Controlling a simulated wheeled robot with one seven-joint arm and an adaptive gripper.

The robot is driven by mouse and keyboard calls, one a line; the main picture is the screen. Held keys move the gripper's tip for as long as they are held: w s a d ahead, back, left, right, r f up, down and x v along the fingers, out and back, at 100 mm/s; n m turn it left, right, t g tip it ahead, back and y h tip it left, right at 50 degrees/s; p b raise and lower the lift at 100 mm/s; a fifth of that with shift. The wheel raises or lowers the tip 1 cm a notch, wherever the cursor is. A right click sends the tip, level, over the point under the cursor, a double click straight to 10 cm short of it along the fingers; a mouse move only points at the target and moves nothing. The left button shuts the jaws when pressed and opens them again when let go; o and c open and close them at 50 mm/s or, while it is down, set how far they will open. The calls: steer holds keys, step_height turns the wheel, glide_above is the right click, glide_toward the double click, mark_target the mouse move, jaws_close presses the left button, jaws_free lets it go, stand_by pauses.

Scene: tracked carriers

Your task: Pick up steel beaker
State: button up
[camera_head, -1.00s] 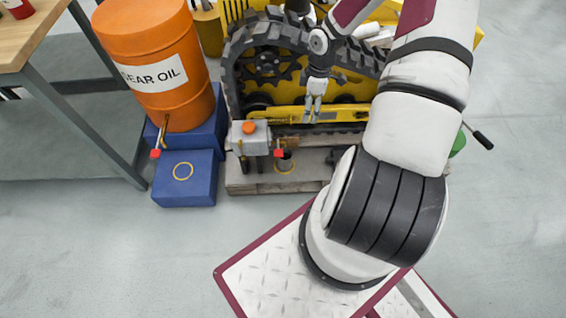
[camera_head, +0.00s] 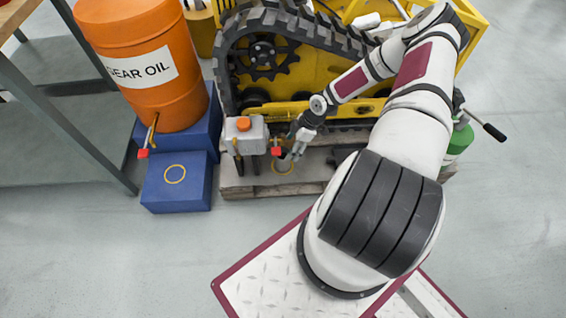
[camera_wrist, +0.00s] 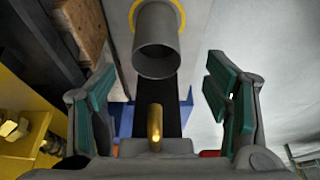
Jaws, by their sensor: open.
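The steel beaker (camera_wrist: 157,48) is a grey open-topped cylinder. It stands on a yellow ring mark, on a grey board of the pallet in front of the yellow tracked machine. In the head view the beaker (camera_head: 281,162) is small and partly covered by my gripper (camera_head: 294,152). In the wrist view my gripper (camera_wrist: 165,95) is open, with green-padded fingers spread wide left and right. The beaker lies ahead of the fingertips, roughly centred between them, and neither finger visibly touches it.
A grey tank with an orange cap (camera_head: 246,134) and red-handled tap stands just left of the beaker. A brass spout (camera_wrist: 154,126) shows low between the fingers. An orange gear oil drum (camera_head: 142,65) and blue block (camera_head: 178,183) stand left. The floor in front is clear.

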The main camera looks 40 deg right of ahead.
mark_target(283, 153)
steer(key=shift+w+b+x, duration=0.2)
steer(key=shift+b+x, duration=0.5)
steer(key=shift+x, duration=1)
steer(key=shift+w+b+x, duration=0.15)
steer(key=shift+b+x, duration=0.55)
steer(key=shift+x, duration=1)
steer(key=shift+r, duration=0.2)
steer(key=shift+c, duration=0.2)
steer(key=c, duration=1.5)
steer(key=shift+r, duration=0.25)
